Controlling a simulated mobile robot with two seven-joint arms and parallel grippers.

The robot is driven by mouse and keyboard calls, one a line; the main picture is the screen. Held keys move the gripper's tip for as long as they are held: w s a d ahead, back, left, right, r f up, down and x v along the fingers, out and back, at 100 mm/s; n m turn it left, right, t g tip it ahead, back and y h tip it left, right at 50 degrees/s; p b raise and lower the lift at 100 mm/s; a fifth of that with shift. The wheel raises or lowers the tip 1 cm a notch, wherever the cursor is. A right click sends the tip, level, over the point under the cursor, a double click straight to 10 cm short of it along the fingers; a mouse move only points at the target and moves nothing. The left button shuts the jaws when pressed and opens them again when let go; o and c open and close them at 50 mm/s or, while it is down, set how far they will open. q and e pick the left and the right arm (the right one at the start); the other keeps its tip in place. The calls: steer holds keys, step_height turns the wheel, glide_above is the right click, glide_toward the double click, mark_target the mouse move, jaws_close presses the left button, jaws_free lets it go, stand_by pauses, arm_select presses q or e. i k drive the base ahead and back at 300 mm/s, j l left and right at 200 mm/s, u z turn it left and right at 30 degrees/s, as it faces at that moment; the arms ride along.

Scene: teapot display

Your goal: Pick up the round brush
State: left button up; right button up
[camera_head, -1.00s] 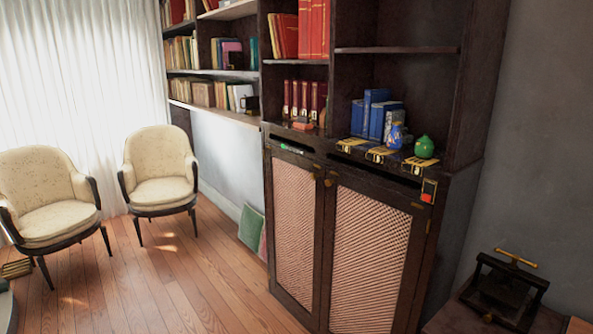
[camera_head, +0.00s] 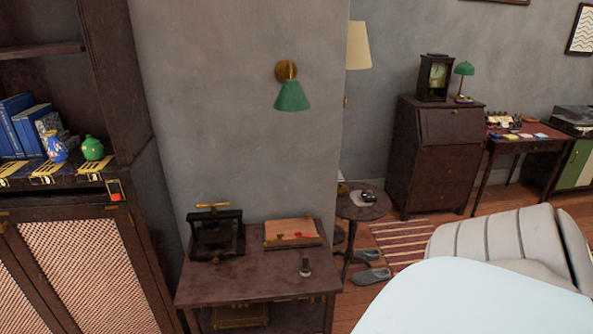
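Neither of my grippers is in view.
The dark cabinet (camera_head: 75,262) with a green pot (camera_head: 93,148) and a blue vase stands left of the table. A round side table (camera_head: 363,207), grey slippers (camera_head: 372,275) and a striped rug (camera_head: 400,242) are to its right. A pale chair (camera_head: 500,240) stands at right.

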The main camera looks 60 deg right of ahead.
mark_target(305, 268)
steer(key=z, duration=1.85)
steer(key=i+l+u, duration=0.1)
steer(key=u, duration=0.75)
steer(key=i+l+u, duration=0.1)
steer(key=l+u, duration=0.7)
steer(key=l, duration=0.15)
steer(key=l+u, duration=0.1)
steer(key=l, duration=0.5)
steer(key=k+l+u, duration=0.1)
steer(key=l, duration=1.15)
steer(key=k+u, duration=0.05)
